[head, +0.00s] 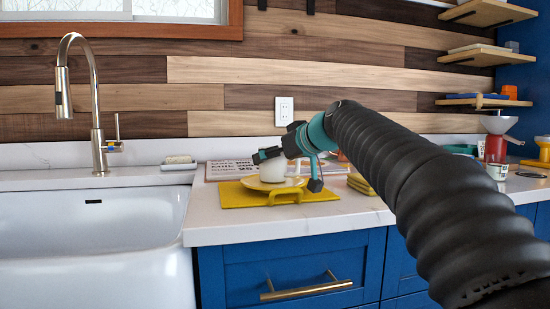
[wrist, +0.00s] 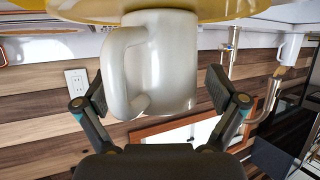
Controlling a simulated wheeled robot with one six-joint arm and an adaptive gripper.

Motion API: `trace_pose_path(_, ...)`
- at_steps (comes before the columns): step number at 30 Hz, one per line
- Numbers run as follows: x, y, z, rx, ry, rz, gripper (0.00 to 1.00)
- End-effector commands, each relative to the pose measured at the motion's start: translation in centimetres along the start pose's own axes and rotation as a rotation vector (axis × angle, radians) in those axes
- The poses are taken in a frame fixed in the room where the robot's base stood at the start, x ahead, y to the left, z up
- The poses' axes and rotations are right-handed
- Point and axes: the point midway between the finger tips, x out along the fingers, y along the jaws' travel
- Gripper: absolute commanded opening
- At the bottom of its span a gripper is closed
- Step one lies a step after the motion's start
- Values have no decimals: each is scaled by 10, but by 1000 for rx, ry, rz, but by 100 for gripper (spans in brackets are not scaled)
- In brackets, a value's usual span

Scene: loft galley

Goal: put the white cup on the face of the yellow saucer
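The white cup (head: 272,171) stands on the yellow saucer (head: 264,185) on the counter. In the wrist view, which is upside down, the cup (wrist: 165,65) shows large with its handle to the left, its base against the saucer (wrist: 225,10). My gripper (head: 290,170) is at the cup. In the wrist view my gripper (wrist: 162,93) has its fingers spread on either side of the cup, with a visible gap on the right. The left finger is near the handle; contact there is unclear. My gripper hides part of the cup in the head view.
A printed board (head: 228,168) lies behind. The sink (head: 90,225) and faucet (head: 97,130) are left. A yellow block (head: 361,184) and red container (head: 495,149) are right.

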Motion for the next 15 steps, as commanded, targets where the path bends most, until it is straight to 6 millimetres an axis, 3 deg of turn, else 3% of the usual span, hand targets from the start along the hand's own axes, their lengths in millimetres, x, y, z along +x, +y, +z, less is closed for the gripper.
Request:
trace_pose_path(9, -2, 0, -5, 0, 0, 0, 96)
trace_pose_path(15, -31, 1, -3, -1, 3, 3, 96)
